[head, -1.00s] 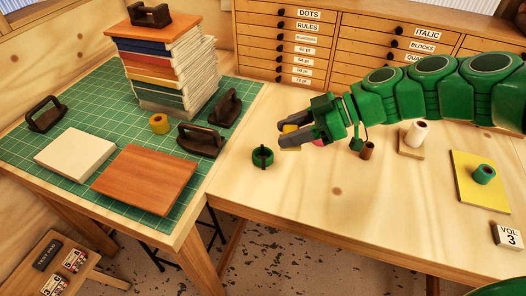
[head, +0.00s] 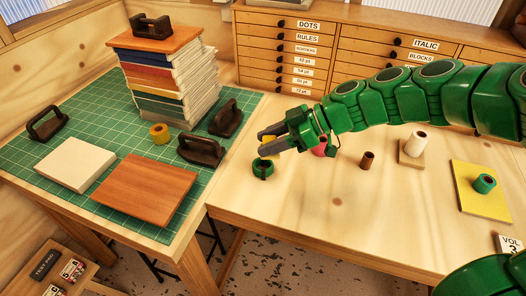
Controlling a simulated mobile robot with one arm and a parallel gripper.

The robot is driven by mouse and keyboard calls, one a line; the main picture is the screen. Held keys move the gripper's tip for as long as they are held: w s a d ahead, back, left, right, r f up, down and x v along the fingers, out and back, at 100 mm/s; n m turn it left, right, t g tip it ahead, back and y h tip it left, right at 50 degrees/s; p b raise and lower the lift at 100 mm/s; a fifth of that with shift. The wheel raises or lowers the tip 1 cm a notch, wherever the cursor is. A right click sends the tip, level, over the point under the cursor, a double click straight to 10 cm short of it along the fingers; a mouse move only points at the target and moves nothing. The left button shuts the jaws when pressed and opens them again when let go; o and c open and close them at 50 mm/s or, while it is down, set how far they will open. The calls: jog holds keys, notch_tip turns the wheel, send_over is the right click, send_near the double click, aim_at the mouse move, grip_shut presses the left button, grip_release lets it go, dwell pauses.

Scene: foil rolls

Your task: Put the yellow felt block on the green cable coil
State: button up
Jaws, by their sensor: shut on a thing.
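My gripper (head: 264,144) is shut on the yellow felt block (head: 268,149), mostly hidden between its dark fingers. It holds the block just above and behind the green cable coil (head: 257,170), as seen in the head view. The coil is a small dark green ring with a black tie, lying on the light wooden table near its left end. Whether the block touches the coil cannot be told from this angle.
A pink thing (head: 320,149) is partly hidden behind my gripper. A brown roll (head: 367,160), a white roll (head: 417,142) and a green roll (head: 484,184) on a yellow board (head: 470,205) stand to the right. The table's front middle is clear.

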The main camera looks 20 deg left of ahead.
jog(key=w+a+f, duration=0.1)
jog(key=f, duration=0.1)
jog(key=w+a+f, duration=0.1)
jog(key=w+f, duration=0.1)
jog(key=w+a+f, duration=0.1)
jog(key=f, duration=0.1)
jog(key=shift+w+a, duration=0.15)
jog(key=shift+w, duration=0.1)
jog(key=shift+w+a+f, duration=0.1)
jog(key=shift+w+f, duration=0.05)
jog(key=shift+f, duration=1.5)
jog(key=shift+f, duration=0.1)
jog(key=o, duration=1)
jog(key=shift+o, duration=0.2)
